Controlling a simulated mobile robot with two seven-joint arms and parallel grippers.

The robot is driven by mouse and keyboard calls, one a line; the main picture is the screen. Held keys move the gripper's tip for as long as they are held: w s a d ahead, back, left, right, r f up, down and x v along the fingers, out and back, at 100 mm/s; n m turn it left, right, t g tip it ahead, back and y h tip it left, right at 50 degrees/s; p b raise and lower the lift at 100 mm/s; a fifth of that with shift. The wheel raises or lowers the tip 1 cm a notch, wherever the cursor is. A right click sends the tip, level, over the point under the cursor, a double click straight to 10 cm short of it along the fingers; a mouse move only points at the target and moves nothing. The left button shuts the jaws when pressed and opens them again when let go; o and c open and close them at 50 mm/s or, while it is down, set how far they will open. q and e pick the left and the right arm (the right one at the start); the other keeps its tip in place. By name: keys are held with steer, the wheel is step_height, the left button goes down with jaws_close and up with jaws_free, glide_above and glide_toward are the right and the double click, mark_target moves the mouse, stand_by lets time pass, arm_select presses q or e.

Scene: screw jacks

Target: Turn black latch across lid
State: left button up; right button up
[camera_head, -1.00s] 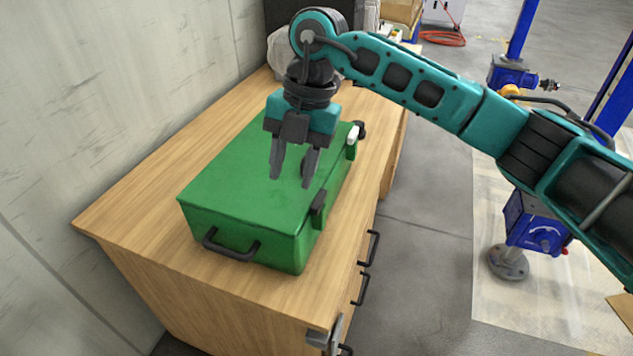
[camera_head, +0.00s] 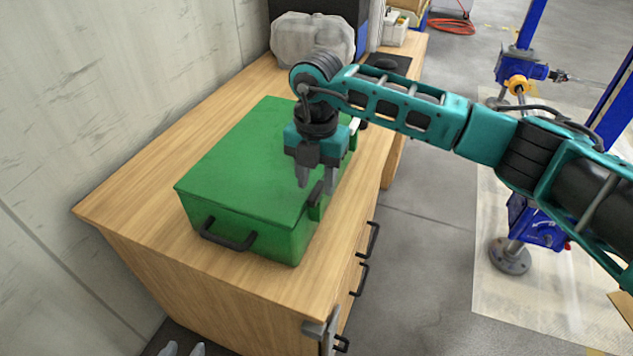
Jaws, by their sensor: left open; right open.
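The green box (camera_head: 235,165) stands on the wooden cabinet with its lid closed. The black latch (camera_head: 315,194) is at the lid's right edge, near the front corner, partly hidden by my gripper. A white latch (camera_head: 354,126) is farther back on the same edge, partly hidden by my arm. My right gripper (camera_head: 318,184) is open and points down over the right edge, its fingertips close to the black latch. I cannot tell whether they touch it.
The wooden cabinet top (camera_head: 120,205) is clear left of the box. A black handle (camera_head: 230,240) sticks out from the box front. A grey wrapped object (camera_head: 312,38) stands behind the box. A grey bracket (camera_head: 322,332) sits at the cabinet's front right corner. Blue jack stands (camera_head: 532,225) are at the right.

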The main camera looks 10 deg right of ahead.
steer(key=shift+f, duration=0.95)
jaws_close()
